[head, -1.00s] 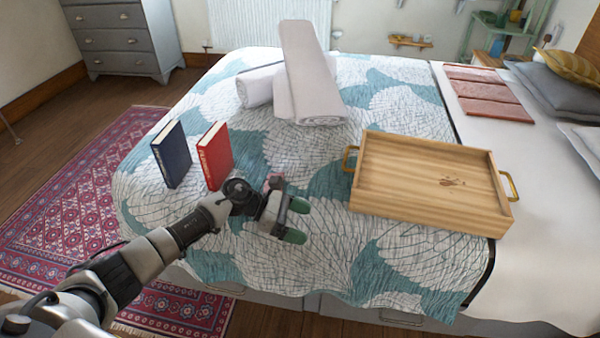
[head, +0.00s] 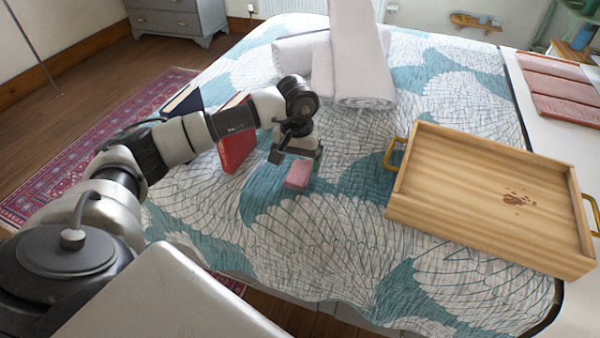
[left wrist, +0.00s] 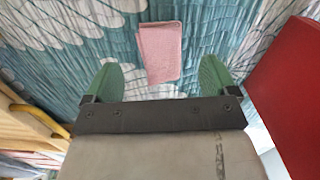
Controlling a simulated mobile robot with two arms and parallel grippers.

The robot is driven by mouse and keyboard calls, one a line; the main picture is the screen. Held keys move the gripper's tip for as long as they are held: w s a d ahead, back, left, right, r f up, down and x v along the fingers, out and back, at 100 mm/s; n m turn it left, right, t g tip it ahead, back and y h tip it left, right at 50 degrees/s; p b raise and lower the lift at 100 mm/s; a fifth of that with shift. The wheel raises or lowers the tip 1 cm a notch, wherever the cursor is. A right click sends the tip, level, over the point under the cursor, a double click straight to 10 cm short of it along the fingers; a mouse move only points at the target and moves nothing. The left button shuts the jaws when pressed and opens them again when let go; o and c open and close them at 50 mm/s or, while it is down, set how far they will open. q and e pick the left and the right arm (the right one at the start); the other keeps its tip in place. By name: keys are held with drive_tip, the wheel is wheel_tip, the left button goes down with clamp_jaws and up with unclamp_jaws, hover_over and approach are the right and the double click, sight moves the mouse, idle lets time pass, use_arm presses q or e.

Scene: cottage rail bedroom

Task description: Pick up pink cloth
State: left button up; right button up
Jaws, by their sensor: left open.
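The pink cloth (head: 299,174) is a small folded rectangle lying on the patterned bedspread, just below my left gripper (head: 297,158) in the head view. In the left wrist view the pink cloth (left wrist: 160,52) lies ahead of and between the two green fingertips of my left gripper (left wrist: 160,80). The gripper is open and empty, with its fingers on either side of the cloth's near end. Whether the fingers touch the bedspread cannot be told. My right gripper is not in view.
A red book (head: 238,150) stands close beside the left gripper, with a dark blue book (head: 183,101) partly hidden behind my arm. Rolled white towels (head: 362,60) lie beyond. A wooden tray (head: 480,226) with brass handles is to the right. The bedspread in front is clear.

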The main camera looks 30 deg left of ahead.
sight(298, 171)
use_arm(q)
wheel_tip(298, 171, down, 4)
drive_tip(key=shift+w+f, duration=0.1)
drive_tip(key=shift+f, duration=0.45)
drive_tip(key=c, duration=1)
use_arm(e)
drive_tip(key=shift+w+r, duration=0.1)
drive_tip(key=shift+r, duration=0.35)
use_arm(q)
drive_tip(key=shift+r, duration=0.15)
drive_tip(key=shift+w+r, duration=0.1)
drive_tip(key=shift+r, duration=0.5)
wheel_tip(298, 171, up, 3)
drive_tip(key=shift+a, duration=0.1)
drive_tip(key=s+d+r, duration=0.1)
drive_tip(key=d+r, duration=0.5)
drive_tip(key=d, duration=0.5)
drive_tip(key=shift+d+r+p, duration=0.3)
drive_tip(key=shift+d, duration=0.1)
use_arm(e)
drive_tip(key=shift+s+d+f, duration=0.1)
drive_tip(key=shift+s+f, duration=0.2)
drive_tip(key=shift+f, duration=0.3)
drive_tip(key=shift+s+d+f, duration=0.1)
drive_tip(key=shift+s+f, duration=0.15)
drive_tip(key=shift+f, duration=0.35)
use_arm(q)
drive_tip(key=shift+s, duration=0.1)
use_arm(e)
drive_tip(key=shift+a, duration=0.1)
